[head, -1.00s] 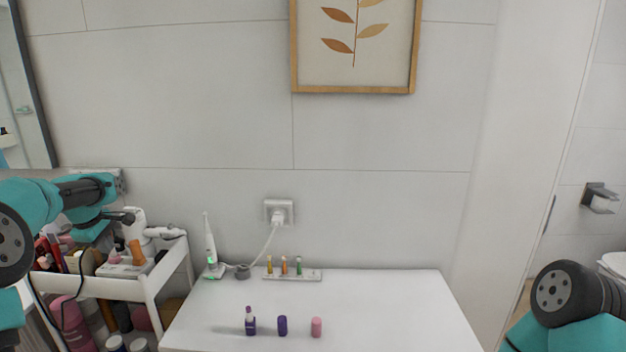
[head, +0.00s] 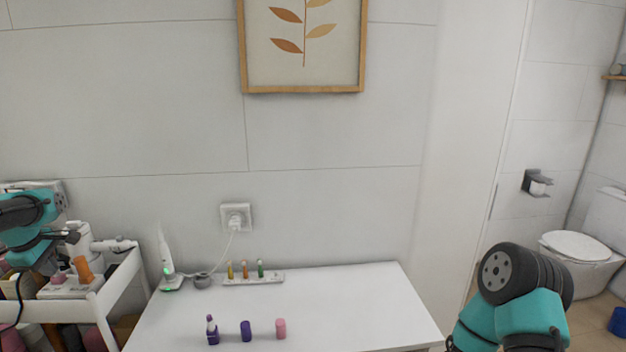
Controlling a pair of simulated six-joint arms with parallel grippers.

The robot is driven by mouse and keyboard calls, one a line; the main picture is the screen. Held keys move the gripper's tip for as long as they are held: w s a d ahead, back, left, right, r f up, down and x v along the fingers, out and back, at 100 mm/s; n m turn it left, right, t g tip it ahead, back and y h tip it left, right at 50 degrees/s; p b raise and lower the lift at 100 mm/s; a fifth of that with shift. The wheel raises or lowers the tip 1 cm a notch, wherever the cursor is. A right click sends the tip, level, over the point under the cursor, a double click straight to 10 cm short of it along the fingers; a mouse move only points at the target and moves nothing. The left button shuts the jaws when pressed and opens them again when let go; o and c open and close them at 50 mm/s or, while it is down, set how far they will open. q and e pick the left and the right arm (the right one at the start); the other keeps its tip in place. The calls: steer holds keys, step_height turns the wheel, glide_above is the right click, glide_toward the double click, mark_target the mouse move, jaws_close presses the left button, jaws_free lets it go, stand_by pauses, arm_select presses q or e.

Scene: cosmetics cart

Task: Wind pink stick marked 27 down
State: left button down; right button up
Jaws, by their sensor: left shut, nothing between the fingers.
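A short pink cylinder (head: 281,328) stands upright at the front of the white table (head: 340,306). No number is legible on it, and I cannot tell whether it is a stick or a cap. To its left stand a plain purple cylinder (head: 246,331) and a purple stick (head: 212,330) with its lighter tip showing. My left gripper (head: 72,237) is shut and empty over the cart at the far left, well away from these pieces. My right arm shows at the lower right, but its gripper is out of view.
A rack (head: 254,278) with several small coloured sticks lies at the table's back. A white electric toothbrush (head: 167,262) stands beside it, near a cord running to the wall socket (head: 237,216). The white cart (head: 118,278) holds cosmetics. The table's right side is clear.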

arm_select(q)
steer(key=shift+w+a, duration=0.2)
steer(key=shift+w, duration=0.15)
stand_by(0.9)
steer(key=shift+a, duration=0.5)
stand_by(0.6)
steer(key=shift+s, duration=0.15)
steer(key=shift+s, duration=0.3)
steer(key=shift+r, duration=0.1)
steer(key=v, duration=0.2)
steer(key=w+v, duration=0.1)
steer(key=v, duration=0.2)
steer(key=shift+w+a+r, duration=0.1)
steer(key=shift+r, duration=0.35)
